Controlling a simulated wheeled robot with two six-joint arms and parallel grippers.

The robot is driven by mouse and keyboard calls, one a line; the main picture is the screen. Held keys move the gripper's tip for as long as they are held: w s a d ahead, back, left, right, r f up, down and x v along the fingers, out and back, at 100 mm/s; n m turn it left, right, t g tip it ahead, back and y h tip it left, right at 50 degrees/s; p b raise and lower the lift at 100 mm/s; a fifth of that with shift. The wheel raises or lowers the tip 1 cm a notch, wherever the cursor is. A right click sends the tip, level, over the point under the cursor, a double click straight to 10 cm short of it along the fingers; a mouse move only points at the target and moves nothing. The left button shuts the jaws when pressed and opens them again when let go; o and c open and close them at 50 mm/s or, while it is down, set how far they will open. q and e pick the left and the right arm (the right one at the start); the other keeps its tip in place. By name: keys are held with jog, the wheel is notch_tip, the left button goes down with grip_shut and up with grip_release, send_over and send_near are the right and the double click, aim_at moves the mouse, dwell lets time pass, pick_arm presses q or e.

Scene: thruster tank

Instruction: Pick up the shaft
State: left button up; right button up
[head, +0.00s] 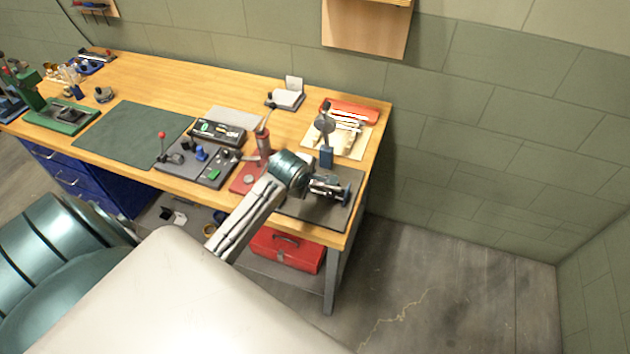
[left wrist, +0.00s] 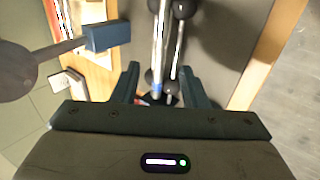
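My left gripper (head: 326,188) hangs over the dark grey mat (head: 305,214) at the right end of the workbench. In the left wrist view its two dark fingers (left wrist: 158,86) are apart. A shiny silver shaft (left wrist: 159,45) runs lengthwise between them, with clear gaps on both sides. A thinner rod with dark round ends (left wrist: 178,52) lies just right of it. The shaft's near end is partly hidden by the gripper. In the head view the gripper mostly covers these metal parts. My right gripper is not in view.
A grey round-headed piece with a blue block (head: 326,157) stands close behind the gripper; the block also shows in the left wrist view (left wrist: 107,36). A red-based press (head: 248,180) and a grey control panel (head: 200,170) stand left. The bench's right edge is near.

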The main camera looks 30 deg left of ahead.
aim_at(314, 182)
pick_arm(q)
jog(key=shift+w+f+p, duration=0.2)
jog(key=shift+p, duration=0.15)
jog(key=p+x, duration=0.1)
jog(key=x, duration=0.2)
jog(key=shift+f+p, duration=0.1)
jog(key=shift+p, duration=0.2)
jog(key=shift+w+f, duration=0.4)
jog(key=shift+f, duration=0.1)
grip_shut()
